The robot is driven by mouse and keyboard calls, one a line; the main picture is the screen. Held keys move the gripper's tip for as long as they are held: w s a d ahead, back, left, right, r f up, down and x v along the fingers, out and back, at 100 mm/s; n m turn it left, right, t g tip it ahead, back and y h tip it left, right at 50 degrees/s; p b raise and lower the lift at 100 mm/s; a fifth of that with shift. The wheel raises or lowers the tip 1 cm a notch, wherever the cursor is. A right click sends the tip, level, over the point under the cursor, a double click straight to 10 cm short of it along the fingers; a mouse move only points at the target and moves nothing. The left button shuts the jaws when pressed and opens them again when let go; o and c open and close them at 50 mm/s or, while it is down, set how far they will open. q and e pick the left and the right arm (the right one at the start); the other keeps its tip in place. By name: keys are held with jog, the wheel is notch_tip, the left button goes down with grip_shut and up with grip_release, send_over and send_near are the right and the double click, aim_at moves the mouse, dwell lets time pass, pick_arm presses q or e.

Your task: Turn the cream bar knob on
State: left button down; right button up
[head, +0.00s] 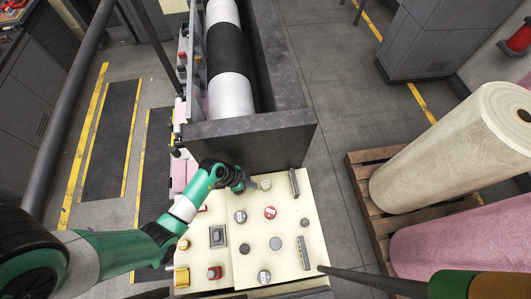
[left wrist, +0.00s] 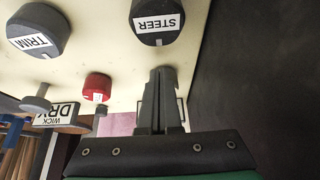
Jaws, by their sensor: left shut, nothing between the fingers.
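The control panel (head: 250,250) is a cream board with several knobs, buttons and switches. In the left wrist view the shut fingers (left wrist: 160,100) point at the panel, below a dark knob labelled STEER (left wrist: 157,20). The cream knob cannot be made out there. My right gripper is not in view.
Close by are a red knob (head: 270,212) and a dark knob (head: 240,216). The dark end wall (head: 250,140) of the roller machine rises behind the panel.

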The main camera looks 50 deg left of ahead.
pick_arm(q)
jog(key=shift+w+d, duration=0.1)
jog(key=shift+w, duration=0.25)
dwell(0.6)
jog(key=shift+p, duration=0.35)
jog(key=shift+w+r+p, duration=0.1)
jog(key=shift+p, duration=1.4)
jog(key=shift+w+a+p, duration=0.1)
jog(key=shift+a+p, duration=0.15)
jog(key=shift+p, duration=0.85)
